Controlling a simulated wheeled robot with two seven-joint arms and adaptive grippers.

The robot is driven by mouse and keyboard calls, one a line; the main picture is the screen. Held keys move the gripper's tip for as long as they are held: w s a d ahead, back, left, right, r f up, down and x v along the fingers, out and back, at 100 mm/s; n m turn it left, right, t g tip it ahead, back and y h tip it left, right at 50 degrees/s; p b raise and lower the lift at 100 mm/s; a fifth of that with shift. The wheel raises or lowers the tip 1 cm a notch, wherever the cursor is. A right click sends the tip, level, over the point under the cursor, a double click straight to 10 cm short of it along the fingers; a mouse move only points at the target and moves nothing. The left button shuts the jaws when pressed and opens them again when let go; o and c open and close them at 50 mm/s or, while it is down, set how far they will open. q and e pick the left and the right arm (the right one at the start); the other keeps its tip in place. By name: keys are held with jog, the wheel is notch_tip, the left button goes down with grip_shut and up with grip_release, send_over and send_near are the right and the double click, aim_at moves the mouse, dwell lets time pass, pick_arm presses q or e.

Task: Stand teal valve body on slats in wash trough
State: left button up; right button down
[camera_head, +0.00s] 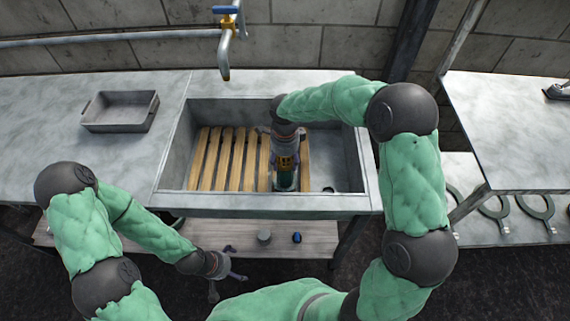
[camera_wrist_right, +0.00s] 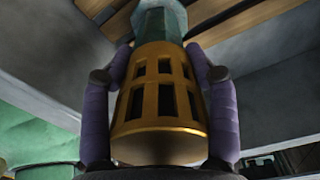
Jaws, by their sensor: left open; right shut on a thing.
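The teal valve body (camera_head: 287,180) is in the wash trough (camera_head: 345,150), over the right part of the wooden slats (camera_head: 222,160). It has a slotted gold part and a teal end. My right gripper (camera_head: 285,150) is shut on it. In the right wrist view, purple finger pads sit on both sides of the valve body's gold part (camera_wrist_right: 160,105), and its teal end points away toward the slats (camera_wrist_right: 225,18). I cannot tell whether it touches the slats. My left gripper (camera_head: 228,278) is open and empty, low in front of the bench.
A blue-handled tap (camera_head: 226,50) hangs over the trough's back edge. A grey metal tray (camera_head: 120,112) stands on the counter at left. Small parts, including a grey cylinder (camera_head: 264,237) and a blue piece (camera_head: 297,237), lie on the lower shelf. The left slats are clear.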

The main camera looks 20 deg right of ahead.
jog(key=shift+f, duration=0.35)
jog(key=shift+c, duration=1.5)
grip_release()
jog(key=shift+f, duration=0.15)
notch_tip(320, 180, up, 12)
jog(key=p, duration=0.4)
